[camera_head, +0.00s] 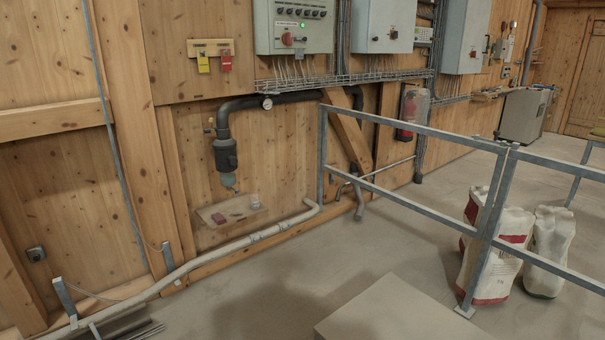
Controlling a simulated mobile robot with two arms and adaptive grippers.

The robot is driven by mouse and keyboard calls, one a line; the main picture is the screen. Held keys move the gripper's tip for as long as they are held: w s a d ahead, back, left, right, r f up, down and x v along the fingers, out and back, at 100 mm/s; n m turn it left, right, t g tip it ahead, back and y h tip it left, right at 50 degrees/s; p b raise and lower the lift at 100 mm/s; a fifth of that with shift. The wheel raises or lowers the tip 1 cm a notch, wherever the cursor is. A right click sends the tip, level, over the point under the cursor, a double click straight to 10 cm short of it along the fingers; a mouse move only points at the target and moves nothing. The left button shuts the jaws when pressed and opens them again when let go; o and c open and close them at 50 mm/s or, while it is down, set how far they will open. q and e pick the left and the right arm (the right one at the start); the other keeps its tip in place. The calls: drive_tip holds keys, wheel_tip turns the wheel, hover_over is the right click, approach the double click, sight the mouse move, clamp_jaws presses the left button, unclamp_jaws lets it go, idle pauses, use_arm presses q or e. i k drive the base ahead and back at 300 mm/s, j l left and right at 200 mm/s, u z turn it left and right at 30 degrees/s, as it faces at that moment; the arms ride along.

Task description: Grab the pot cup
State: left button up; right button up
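A small wooden shelf (211,213) is fixed low on the plank wall, left of the view's middle. A small pale, clear-looking cup (254,201) stands at its right end. Above the shelf hangs a dark filter unit (225,154) on a black pipe, with a greenish rounded piece (229,180) at its bottom. I cannot tell for sure which of these two is the pot cup. Neither of my grippers shows in the head view.
A red item (218,218) also lies on the shelf. A grey metal railing (420,130) stands to the right, with feed sacks (546,248) behind it. A pale pipe (230,245) runs along the wall's foot. A flat beige block (395,312) is at the bottom. Floor before the shelf is clear.

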sight(255, 202)
drive_tip(key=i+j+u, duration=0.15)
drive_tip(key=i+u, duration=1.05)
